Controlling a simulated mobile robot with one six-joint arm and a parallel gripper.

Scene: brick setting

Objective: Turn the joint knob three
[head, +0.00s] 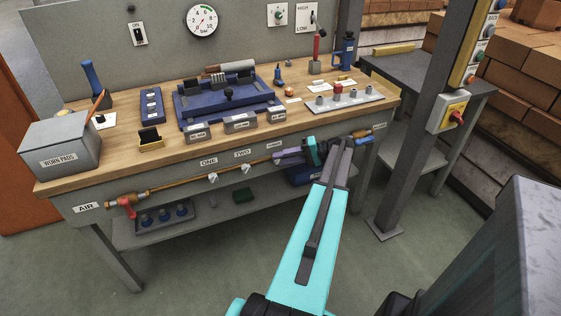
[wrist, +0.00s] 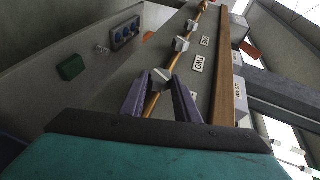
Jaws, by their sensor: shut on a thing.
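Joint knob three is the small pale knob (wrist: 161,75) on the copper pipe, seen between my fingers in the wrist view. My gripper (wrist: 159,84) is shut on it, with one purple finger on each side. In the head view my gripper (head: 278,158) reaches the pipe under the bench front and hides the knob. Knob two (head: 247,168) and knob one (head: 213,178) stand to its left on the same pipe, under their labels. They also show further up the pipe in the wrist view, knob two (wrist: 181,43) and knob one (wrist: 190,26).
The copper pipe (head: 180,185) runs along the bench front, with a red air valve (head: 126,205) at its left. The workbench (head: 150,176) carries several tools and trays. A lower shelf (head: 200,226) lies beneath. A grey post (head: 425,130) stands to the right.

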